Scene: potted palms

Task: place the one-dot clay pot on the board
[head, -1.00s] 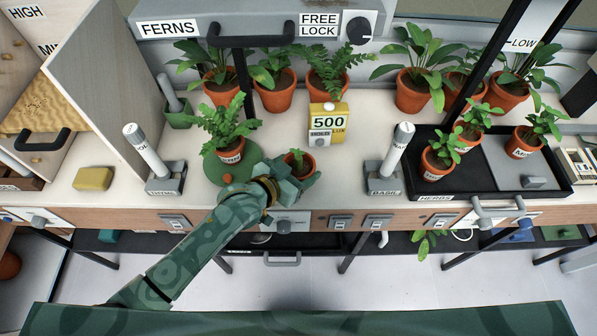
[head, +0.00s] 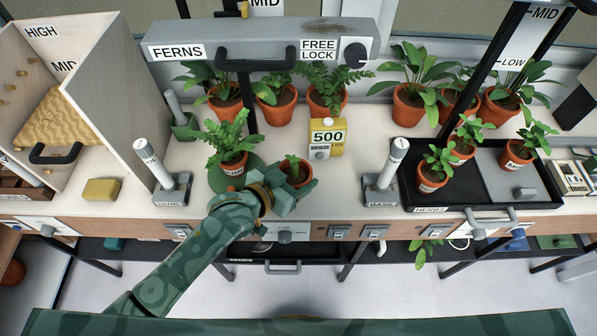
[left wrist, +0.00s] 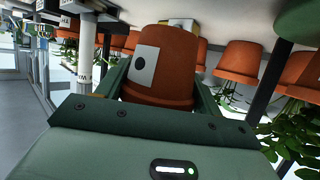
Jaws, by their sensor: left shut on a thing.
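My left gripper (head: 290,190) is shut on a small clay pot (head: 298,178) with a short green plant, at the front middle of the bench. In the left wrist view the same pot (left wrist: 165,65) sits between the jaws. Its white label shows one black dot. In that upside-down view I cannot tell whether the pot touches the bench. A round green disc (head: 216,180) lies just left of the gripper, with a potted fern (head: 232,165) on it. I cannot tell for sure which surface is the board. My right gripper is not in view.
A yellow box marked 500 (head: 327,138) stands behind the held pot. Posts on grey bases stand left (head: 160,178) and right (head: 382,180). A black tray (head: 450,200) with several pots is at right. A yellow block (head: 101,190) lies at left.

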